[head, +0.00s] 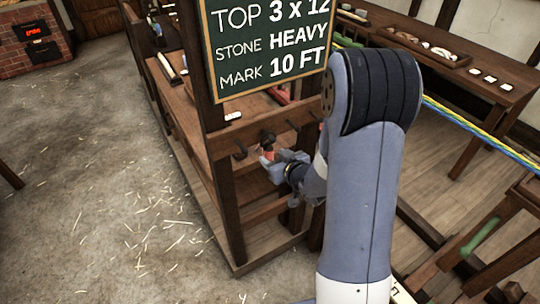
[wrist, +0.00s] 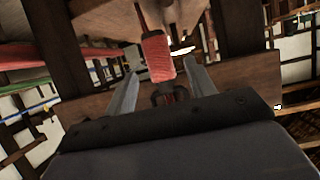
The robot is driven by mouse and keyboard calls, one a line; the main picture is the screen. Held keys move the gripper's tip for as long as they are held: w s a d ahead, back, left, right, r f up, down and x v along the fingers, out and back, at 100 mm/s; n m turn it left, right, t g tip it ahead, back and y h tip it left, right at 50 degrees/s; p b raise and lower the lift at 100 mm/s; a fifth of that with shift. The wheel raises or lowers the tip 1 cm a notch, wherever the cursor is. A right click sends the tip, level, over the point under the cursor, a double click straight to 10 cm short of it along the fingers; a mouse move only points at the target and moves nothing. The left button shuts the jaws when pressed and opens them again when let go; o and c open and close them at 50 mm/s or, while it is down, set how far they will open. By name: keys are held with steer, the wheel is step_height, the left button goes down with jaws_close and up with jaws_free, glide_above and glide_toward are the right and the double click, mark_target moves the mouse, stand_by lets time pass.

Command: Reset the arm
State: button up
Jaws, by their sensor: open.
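My arm reaches forward in the head view, and my gripper (head: 270,163) is at the end post and peg rail of the wooden rack (head: 222,141). In the wrist view my gripper (wrist: 163,85) has its two grey fingers apart. A red-handled tool (wrist: 158,58) shows between and just beyond the fingertips, with a gap on each side. The same red tool (head: 268,154) shows small at the rail in the head view, with a dark part above it. I cannot tell how it is held there.
A green chalkboard (head: 265,45) hangs on the rack just above my gripper. Blue and yellow ropes (head: 480,131) run past at the right. A bench (head: 490,85) with trays stands at the back right. The straw-strewn floor (head: 90,190) at the left is clear.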

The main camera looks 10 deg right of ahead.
mark_target(271, 154)
steer(key=v, duration=0.6)
steer(key=shift+s, duration=0.15)
steer(key=p+x, duration=0.1)
steer(key=x, duration=1)
steer(key=shift+r, duration=0.1)
steer(key=shift+s+d+r+p, duration=0.1)
steer(key=shift+s+r+p, duration=0.1)
steer(key=shift+r+p, duration=0.25)
steer(key=shift+s+f, duration=0.1)
steer(key=shift+s, duration=0.05)
